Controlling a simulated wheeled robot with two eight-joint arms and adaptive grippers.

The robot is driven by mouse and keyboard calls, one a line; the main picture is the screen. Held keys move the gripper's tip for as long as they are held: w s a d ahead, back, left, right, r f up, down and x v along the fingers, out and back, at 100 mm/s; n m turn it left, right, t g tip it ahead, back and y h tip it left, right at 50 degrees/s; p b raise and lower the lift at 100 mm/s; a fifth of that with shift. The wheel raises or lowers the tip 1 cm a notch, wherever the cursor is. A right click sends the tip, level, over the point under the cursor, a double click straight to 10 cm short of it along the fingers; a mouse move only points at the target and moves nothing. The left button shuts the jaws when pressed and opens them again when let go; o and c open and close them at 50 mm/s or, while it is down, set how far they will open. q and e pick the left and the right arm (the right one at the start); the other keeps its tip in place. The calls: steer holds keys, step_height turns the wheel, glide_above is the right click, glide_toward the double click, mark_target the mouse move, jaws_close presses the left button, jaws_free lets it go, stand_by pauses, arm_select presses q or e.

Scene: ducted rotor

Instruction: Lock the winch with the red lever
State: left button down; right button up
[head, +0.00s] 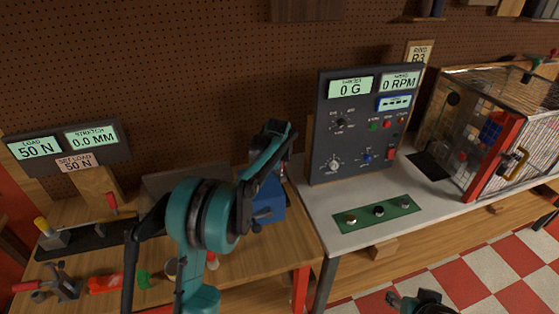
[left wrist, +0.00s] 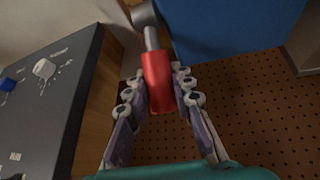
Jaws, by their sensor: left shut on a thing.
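In the left wrist view the red lever (left wrist: 158,70) is a red handle on a grey metal shaft (left wrist: 151,37) that runs up to a round grey end. My left gripper (left wrist: 160,84) is shut on the red handle, one finger on each side. A blue body (left wrist: 225,25) lies just beyond the shaft; it may be the winch. A blue block (head: 267,198) shows in the head view beside my left forearm. My forearm and wrist hide the left fingers and the held lever there. My right gripper (head: 412,301) is partly in view at the bottom edge, its jaws unclear.
A dark control panel (head: 352,125) with dials stands right of my left forearm. A green strip (head: 378,213) with knobs lies on the white bench. A red-handled clamp (head: 55,287) and other small tools lie at the left bench. A caged box (head: 500,135) stands right.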

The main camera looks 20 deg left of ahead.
arm_select(q)
steer(key=c, duration=1.3)
jaws_free()
steer(key=shift+w, duration=0.1)
steer(key=v, duration=1.2)
